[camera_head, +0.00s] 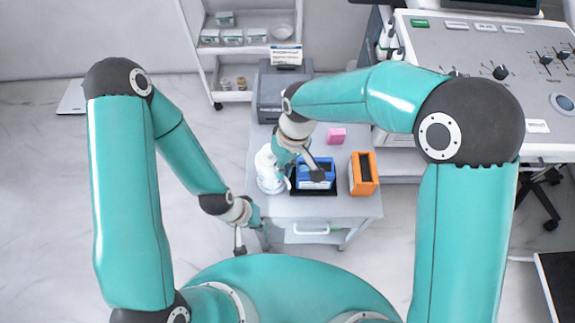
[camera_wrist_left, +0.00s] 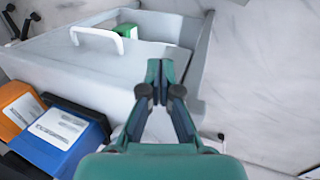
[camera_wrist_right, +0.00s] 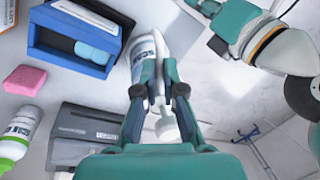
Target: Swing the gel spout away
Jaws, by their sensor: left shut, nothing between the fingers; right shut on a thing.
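The white gel bottle (camera_head: 268,174) stands on the left side of the small grey cart. In the right wrist view the bottle body (camera_wrist_right: 146,48) has dark lettering, and its white pump spout (camera_wrist_right: 167,129) shows between my fingers. My right gripper (camera_wrist_right: 158,75) is shut on the spout; it also shows at the bottle's top in the head view (camera_head: 284,160). The fingers hide part of the spout. My left gripper (camera_wrist_left: 160,75) is shut and empty above the cart's drawer edge; in the head view it is low at the cart's left (camera_head: 258,216).
On the cart (camera_head: 357,205) are a blue box (camera_head: 318,181), an orange box (camera_head: 363,175), a pink block (camera_head: 337,136) and a dark printer (camera_head: 270,98).

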